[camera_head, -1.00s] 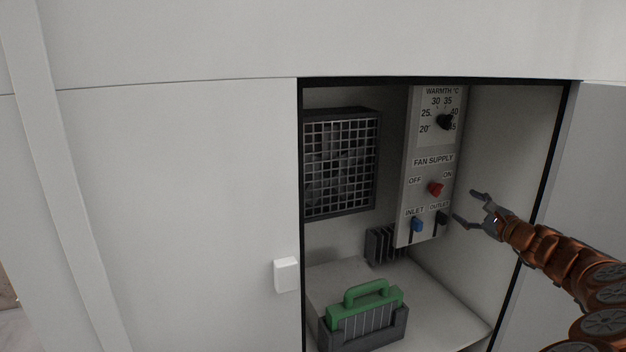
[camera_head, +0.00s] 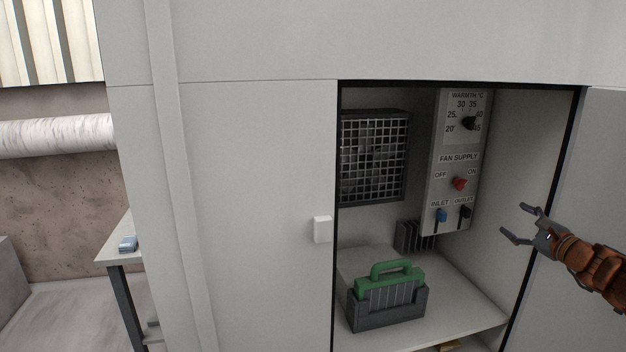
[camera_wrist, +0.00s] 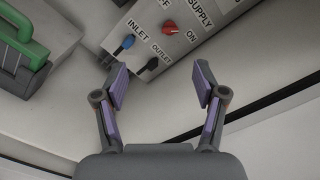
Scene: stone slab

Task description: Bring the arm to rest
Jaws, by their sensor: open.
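My gripper (camera_head: 519,223) is open and empty at the right of the head view, at the cabinet's opening, in front of the right inner wall. It is apart from the control panel (camera_head: 450,205). In the wrist view its two fingers (camera_wrist: 161,88) are spread with nothing between them. Beyond them are the blue inlet lever (camera_wrist: 127,42), the black outlet lever (camera_wrist: 151,64) and the red fan supply knob (camera_wrist: 169,30). The red knob (camera_head: 460,183) points towards ON in the head view. The black warmth knob (camera_head: 468,123) sits above it.
A green-handled cartridge (camera_head: 391,286) sits in a dark holder on the cabinet floor. A fan grille (camera_head: 373,157) is on the back wall. The open door (camera_head: 600,160) stands at right, close to my arm. A side table (camera_head: 113,251) with a blue item stands at left.

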